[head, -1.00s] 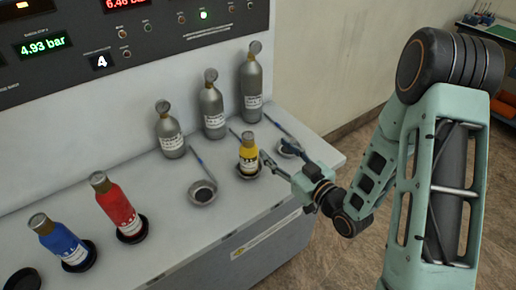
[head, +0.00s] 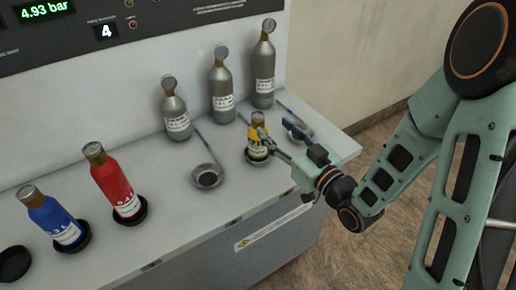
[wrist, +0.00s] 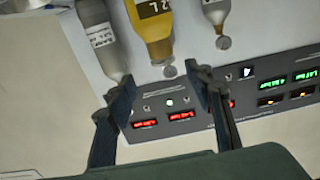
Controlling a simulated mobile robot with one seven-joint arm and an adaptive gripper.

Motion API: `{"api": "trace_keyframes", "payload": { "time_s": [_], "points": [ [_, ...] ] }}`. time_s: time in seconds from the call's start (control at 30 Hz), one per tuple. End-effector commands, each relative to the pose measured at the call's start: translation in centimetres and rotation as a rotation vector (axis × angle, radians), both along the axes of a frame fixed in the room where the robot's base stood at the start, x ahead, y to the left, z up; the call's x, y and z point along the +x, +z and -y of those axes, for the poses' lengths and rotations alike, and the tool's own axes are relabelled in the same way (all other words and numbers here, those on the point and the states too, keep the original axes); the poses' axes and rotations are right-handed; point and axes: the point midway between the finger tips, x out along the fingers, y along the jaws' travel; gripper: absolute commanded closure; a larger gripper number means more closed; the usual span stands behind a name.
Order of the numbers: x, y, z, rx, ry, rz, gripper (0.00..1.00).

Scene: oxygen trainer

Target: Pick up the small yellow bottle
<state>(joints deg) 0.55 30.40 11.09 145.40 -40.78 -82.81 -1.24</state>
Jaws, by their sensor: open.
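The small yellow bottle (head: 257,150) stands upright in a dark round holder on the grey bench, with a white label and a brownish cap. In the wrist view the yellow bottle (wrist: 154,24) appears upside down, beyond the fingertips and roughly between their lines. My gripper (head: 275,129) is just right of the bottle, with its fingers spread. One finger overlaps the bottle's right side in the head view; I cannot tell whether it touches. In the wrist view my gripper (wrist: 163,83) is open with nothing between the fingers.
Several grey gauge-topped cylinders, such as the middle one (head: 221,88), stand behind the bottle. An empty metal cup (head: 207,178) sits to its left. A red bottle (head: 118,187) and a blue bottle (head: 55,218) stand further left. The control panel (head: 95,30) is behind.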

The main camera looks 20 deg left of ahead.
Motion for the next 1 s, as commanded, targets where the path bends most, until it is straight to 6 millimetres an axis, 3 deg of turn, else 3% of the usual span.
{"api": "trace_keyframes", "payload": {
  "time_s": [0.47, 0.73, 1.0],
  "points": [
    [2.1, 0.1, -2.9, 0.001, 0.0, -0.001, 0.52],
    [4.3, 0.0, -6.1, 0.001, 0.0, 0.0, 0.52],
    [5.0, -0.2, -6.7, 0.0, -0.002, -0.001, 0.52]
  ]
}}
